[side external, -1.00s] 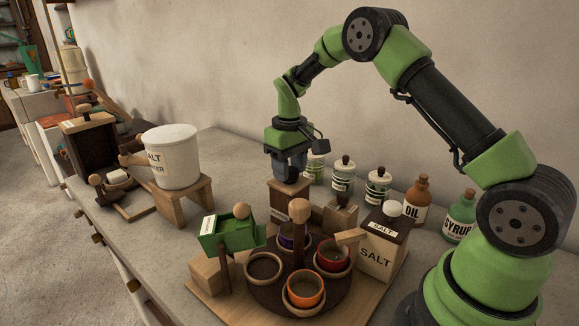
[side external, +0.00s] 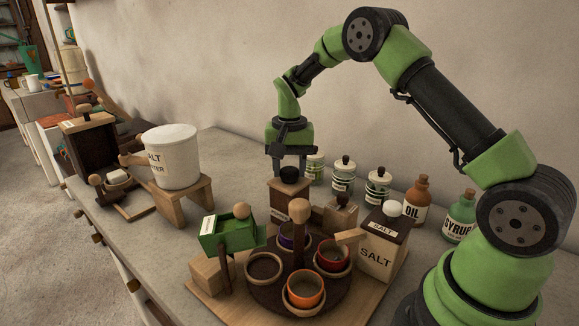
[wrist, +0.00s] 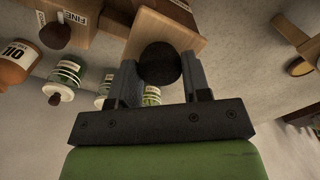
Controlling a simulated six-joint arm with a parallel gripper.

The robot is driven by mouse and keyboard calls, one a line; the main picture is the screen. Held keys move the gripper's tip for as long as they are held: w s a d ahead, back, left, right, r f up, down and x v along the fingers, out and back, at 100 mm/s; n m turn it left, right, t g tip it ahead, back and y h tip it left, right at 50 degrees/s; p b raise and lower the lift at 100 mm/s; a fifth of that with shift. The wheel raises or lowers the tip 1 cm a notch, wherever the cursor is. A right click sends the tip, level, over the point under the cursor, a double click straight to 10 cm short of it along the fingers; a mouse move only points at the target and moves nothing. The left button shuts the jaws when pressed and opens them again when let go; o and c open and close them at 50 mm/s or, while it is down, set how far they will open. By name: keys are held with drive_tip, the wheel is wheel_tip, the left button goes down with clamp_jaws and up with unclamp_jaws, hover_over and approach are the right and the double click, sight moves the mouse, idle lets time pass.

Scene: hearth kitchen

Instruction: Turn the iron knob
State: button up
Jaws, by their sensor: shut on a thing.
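The iron knob (side external: 290,175) is a dark, round ball on top of a wooden box (side external: 288,200) with a label on its front. My gripper (side external: 289,171) points straight down over the box, shut on the knob with one finger on each side. In the wrist view, the knob (wrist: 160,62) sits between the two grey fingers of my gripper (wrist: 160,75), over the box's pale wooden top (wrist: 165,30). The knob is plain and round, so its turn angle cannot be read.
A round tray (side external: 262,296) with coloured cups stands in front. A salt box (side external: 380,250) is at right, a green wooden tray (side external: 232,236) at left. Small jars (side external: 343,175), an oil bottle (side external: 416,203) and a syrup bottle (side external: 460,216) line the wall.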

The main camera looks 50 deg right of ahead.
sight(290, 170)
drive_tip(key=shift+m, duration=0.4)
drive_tip(key=o, duration=0.9)
wheel_tip(290, 170, up, 9)
drive_tip(key=shift+r, duration=0.5)
